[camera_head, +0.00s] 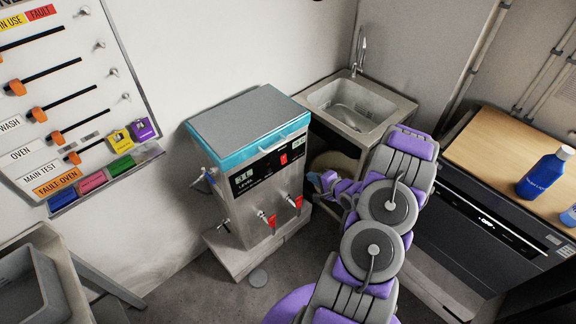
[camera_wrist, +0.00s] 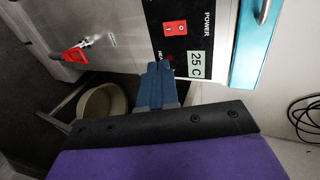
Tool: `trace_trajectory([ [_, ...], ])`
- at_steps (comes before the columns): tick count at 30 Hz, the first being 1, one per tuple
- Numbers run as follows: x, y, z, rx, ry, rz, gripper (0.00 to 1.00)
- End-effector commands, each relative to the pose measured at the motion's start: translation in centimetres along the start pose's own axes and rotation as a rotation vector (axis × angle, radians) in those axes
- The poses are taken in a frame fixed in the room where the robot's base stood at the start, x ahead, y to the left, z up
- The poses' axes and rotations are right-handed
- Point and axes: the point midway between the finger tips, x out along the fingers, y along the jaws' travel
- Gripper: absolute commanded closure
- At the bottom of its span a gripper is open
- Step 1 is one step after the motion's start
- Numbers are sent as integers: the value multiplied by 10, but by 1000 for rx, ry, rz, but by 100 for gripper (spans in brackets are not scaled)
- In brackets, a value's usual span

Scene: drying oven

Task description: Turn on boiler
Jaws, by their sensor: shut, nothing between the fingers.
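The boiler (camera_head: 236,200) is a steel box with a blue band under its lid, standing on a low base. Its red power switch (camera_head: 283,159) is on the dark front panel. The wrist view shows the switch (camera_wrist: 175,28) close up, sideways, beside the word POWER. My gripper (camera_head: 322,181) is to the right of the boiler front in the head view. In the wrist view my gripper (camera_wrist: 157,68) is shut and empty, with its blue fingertips just below the switch and beside the 25 C label (camera_wrist: 195,64). I cannot tell whether the fingertips touch the panel.
Red-handled taps (camera_head: 267,217) stick out from the boiler front. A sink (camera_head: 352,106) stands behind, and a round bin (camera_wrist: 100,108) is below the panel. A wood-topped counter (camera_head: 500,150) with a blue bottle (camera_head: 544,174) is at right. A tag board (camera_head: 70,90) hangs at left.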

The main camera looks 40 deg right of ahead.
Motion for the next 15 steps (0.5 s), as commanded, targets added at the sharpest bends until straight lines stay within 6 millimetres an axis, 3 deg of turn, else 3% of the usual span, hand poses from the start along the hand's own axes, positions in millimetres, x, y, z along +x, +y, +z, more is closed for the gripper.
trace_trajectory([
  [8,3,0,2,-3,0,2,100],
  [15,36,2,1,-4,-4,4,100],
])
